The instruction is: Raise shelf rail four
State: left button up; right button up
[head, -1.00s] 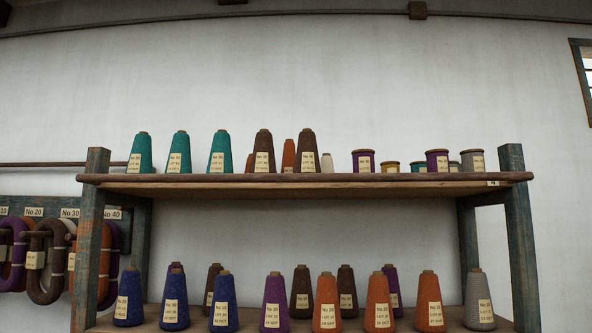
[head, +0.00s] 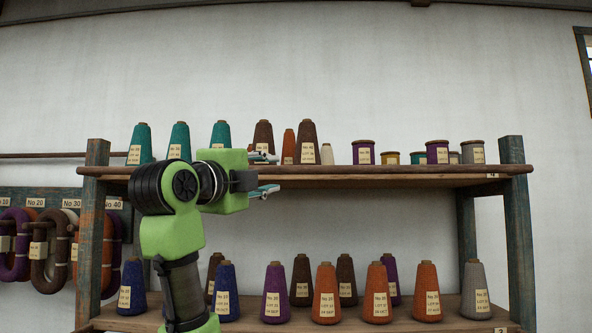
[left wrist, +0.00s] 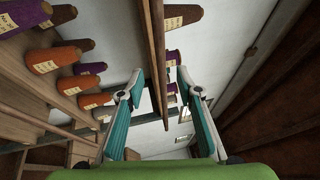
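The brown round rail (head: 400,171) runs along the front edge of the top shelf board (head: 400,182). A small tag (head: 491,175), which seems to read 4, sits on the shelf's front edge near the right post. My left gripper (head: 266,174) is at the rail, left of its middle, with one finger above it and one below. In the left wrist view the gripper (left wrist: 160,78) is open, and the rail (left wrist: 155,45) passes between its spread fingers. I cannot tell whether a finger touches it. My right gripper is not in view.
Teal, brown and orange cones (head: 306,143) and several short spools (head: 437,152) stand on the top shelf. More cones (head: 326,293) fill the lower shelf (head: 455,305). Yarn hanks (head: 47,245) hang at left. Wooden posts (head: 517,230) flank the shelves.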

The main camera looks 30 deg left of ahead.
aim_at(295, 169)
pick_arm(q)
jog(key=p+x, duration=0.6)
jog(key=x, duration=0.7)
jog(key=shift+w+d+r, duration=0.1)
jog(key=shift+r, duration=0.05)
jog(key=shift+w, duration=0.4)
grip_shut()
